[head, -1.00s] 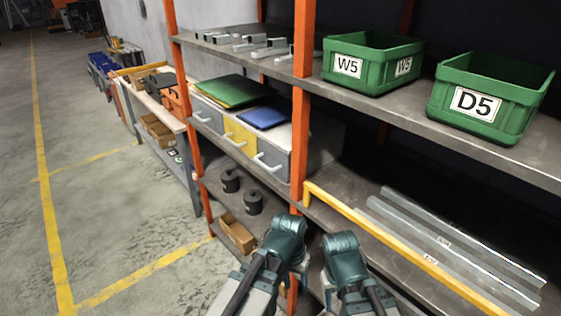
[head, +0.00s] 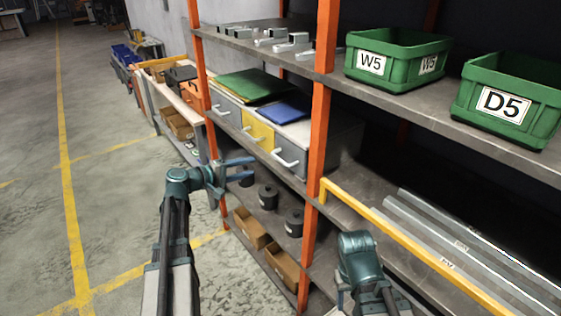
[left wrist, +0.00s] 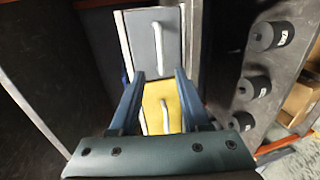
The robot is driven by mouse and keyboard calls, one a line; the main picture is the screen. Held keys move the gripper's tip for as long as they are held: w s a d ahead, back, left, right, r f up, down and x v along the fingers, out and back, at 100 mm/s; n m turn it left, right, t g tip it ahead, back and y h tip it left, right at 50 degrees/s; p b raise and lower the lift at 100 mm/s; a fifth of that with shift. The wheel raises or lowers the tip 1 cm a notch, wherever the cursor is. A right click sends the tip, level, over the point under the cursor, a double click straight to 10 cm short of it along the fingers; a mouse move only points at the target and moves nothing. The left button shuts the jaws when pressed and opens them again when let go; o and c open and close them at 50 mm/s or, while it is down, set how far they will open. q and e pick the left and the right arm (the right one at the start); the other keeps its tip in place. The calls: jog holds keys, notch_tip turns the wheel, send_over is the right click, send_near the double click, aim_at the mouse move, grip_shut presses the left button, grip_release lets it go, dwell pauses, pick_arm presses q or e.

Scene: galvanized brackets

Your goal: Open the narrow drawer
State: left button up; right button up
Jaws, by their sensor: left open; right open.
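The drawer unit on the middle shelf has a narrow yellow drawer (head: 262,134) between a grey drawer (head: 226,107) and another grey drawer (head: 291,157). All three fronts look closed, each with a pale bar handle. My left gripper (head: 240,172) is open and empty, in front of and below the unit. In the left wrist view, the yellow drawer (left wrist: 155,98) and its handle (left wrist: 165,117) show between the spread fingers, apart from them. A grey drawer (left wrist: 157,52) lies beyond. My right gripper (head: 342,292) is low at the shelf, mostly hidden by my wrist.
An orange upright (head: 319,120) stands right of the drawers. Black cylinders (head: 268,197) sit on the shelf below. A yellow rail (head: 400,240) and metal strips fill the right. Green bins (head: 397,60) stand above. Open floor lies left.

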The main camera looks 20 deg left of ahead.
aim_at(279, 160)
pick_arm(q)
jog(key=b+x, duration=0.2)
jog(key=x, duration=1.1)
jog(key=shift+w+d+b, duration=0.25)
jog(key=shift+w+b, duration=0.05)
jog(key=shift+b, duration=0.1)
grip_shut()
dwell(0.8)
